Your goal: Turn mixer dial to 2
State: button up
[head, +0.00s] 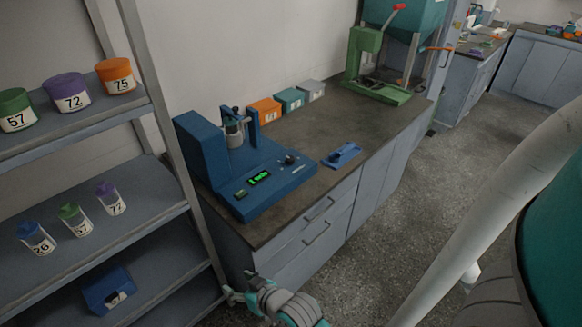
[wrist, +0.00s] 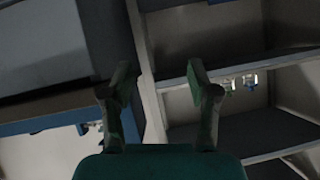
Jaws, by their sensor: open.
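The blue mixer (head: 243,163) stands on the near left end of the dark bench. Its front panel has a small dark dial (head: 290,159) and a lit green display (head: 259,178), whose text is too small to read surely. The dial's setting cannot be read. My gripper (head: 233,293) is low in front of the bench drawers, beside the shelf's right post, well below and apart from the mixer. In the wrist view my gripper (wrist: 160,82) shows two spread fingers with nothing between them. The dial cannot be made out in the wrist view.
A grey shelf (head: 130,220) at left holds lidded jars, small vials and a blue box (head: 108,290). A blue tool (head: 341,155) lies right of the mixer. Small boxes (head: 290,99) line the wall, and a green press (head: 372,75) stands farther back.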

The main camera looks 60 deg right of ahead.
aim_at(291, 158)
jog(key=w+d+r+g, duration=0.2)
jog(key=w+d+r, duration=1.15)
jog(key=w, duration=0.35)
jog(key=s+d+g, duration=0.1)
jog(key=d, duration=0.3)
jog(key=d+r+g, duration=0.1)
jog(key=d, duration=0.4)
jog(key=s+d+r+m, duration=0.1)
jog(key=d, duration=0.4)
jog(key=shift+s+d+r+g+h, duration=0.1)
jog(key=shift+s+r+g+h, duration=0.2)
jog(key=shift+s+g, duration=0.1)
jog(key=s+d+r+m+g, duration=0.1)
jog(key=s+d+r+g, duration=0.25)
jog(key=s+d, duration=0.65)
jog(key=w+d+f, duration=0.1)
jog(key=w+f, duration=0.1)
jog(key=f, duration=0.1)
jog(key=w+d+f, duration=0.1)
jog(key=f, duration=0.2)
jog(key=w+d+f, duration=0.2)
jog(key=f, duration=0.1)
jog(key=shift+w, duration=0.35)
grip_shut()
